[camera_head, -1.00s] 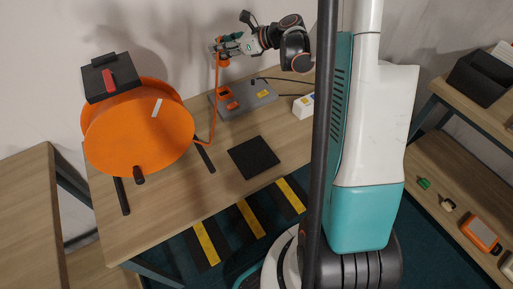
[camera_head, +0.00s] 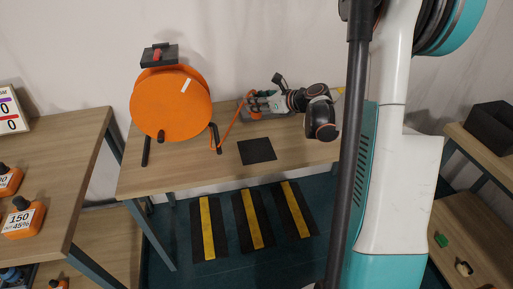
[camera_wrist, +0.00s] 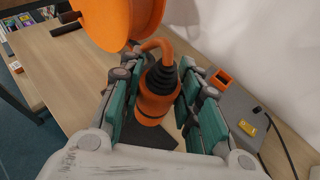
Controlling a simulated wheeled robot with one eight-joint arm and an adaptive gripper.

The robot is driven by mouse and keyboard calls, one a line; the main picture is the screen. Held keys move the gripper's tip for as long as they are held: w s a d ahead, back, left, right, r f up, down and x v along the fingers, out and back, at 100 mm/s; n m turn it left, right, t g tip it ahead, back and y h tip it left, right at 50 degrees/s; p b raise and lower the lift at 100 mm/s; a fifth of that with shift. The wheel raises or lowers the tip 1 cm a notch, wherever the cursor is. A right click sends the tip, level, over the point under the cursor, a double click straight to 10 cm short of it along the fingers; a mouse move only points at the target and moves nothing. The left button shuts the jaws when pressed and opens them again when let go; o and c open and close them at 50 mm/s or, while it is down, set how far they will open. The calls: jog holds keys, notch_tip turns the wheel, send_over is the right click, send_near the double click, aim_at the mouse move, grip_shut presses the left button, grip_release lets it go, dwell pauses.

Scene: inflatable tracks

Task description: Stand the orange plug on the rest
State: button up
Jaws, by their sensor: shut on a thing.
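My gripper (camera_head: 258,103) is shut on the orange plug (camera_wrist: 153,100), with its teal-padded fingers on both sides. The plug has a black ribbed collar, and its orange cable leaves at the top, so it hangs roughly upright. A grey board with an orange square frame (camera_wrist: 221,79) lies beside the gripper. I cannot tell which of these is the rest.
A large orange cable reel (camera_head: 171,105) on black legs stands on the wooden table (camera_head: 180,178), left of my gripper. Its cable (camera_head: 229,130) runs to the plug. Shelving with orange items stands at the left. The wall is close behind the table.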

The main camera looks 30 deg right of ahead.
notch_tip(320, 180, down, 17)
jog(key=b, duration=0.5)
jog(key=shift+r+b, duration=0.15)
jog(key=shift+b, duration=0.25)
jog(key=o, duration=1.1)
jog(key=shift+p+v, duration=2.05)
jog(key=shift+v, duration=3.95)
jog(key=shift+d+r, duration=0.1)
